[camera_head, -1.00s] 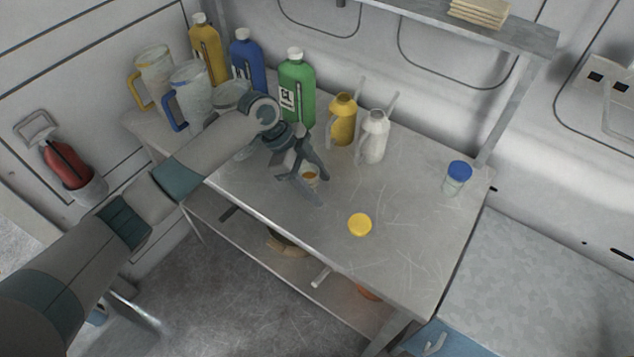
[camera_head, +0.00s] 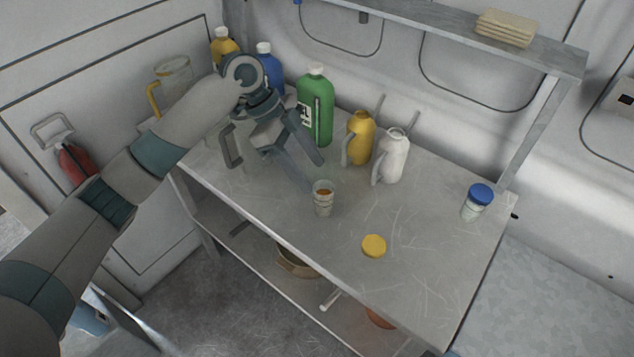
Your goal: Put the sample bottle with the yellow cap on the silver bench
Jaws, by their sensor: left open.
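A small clear sample bottle (camera_head: 323,203) stands upright and uncapped on the silver bench (camera_head: 420,275), with something amber inside. A round yellow cap (camera_head: 374,246) lies flat on the bench to the right of it and nearer the front edge, apart from it. My left gripper (camera_head: 314,174) is open and empty, pointing down toward the bottle from its upper left. Its fingertips look just clear of the bottle. My right gripper is out of view.
A blue-capped sample bottle (camera_head: 477,203) stands at the bench's right end. Yellow (camera_head: 359,138) and white (camera_head: 391,158) oil cans and a green bottle (camera_head: 316,107) stand behind my gripper. Jugs (camera_head: 173,83) and more bottles stand at the left. The right front of the bench is mostly clear.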

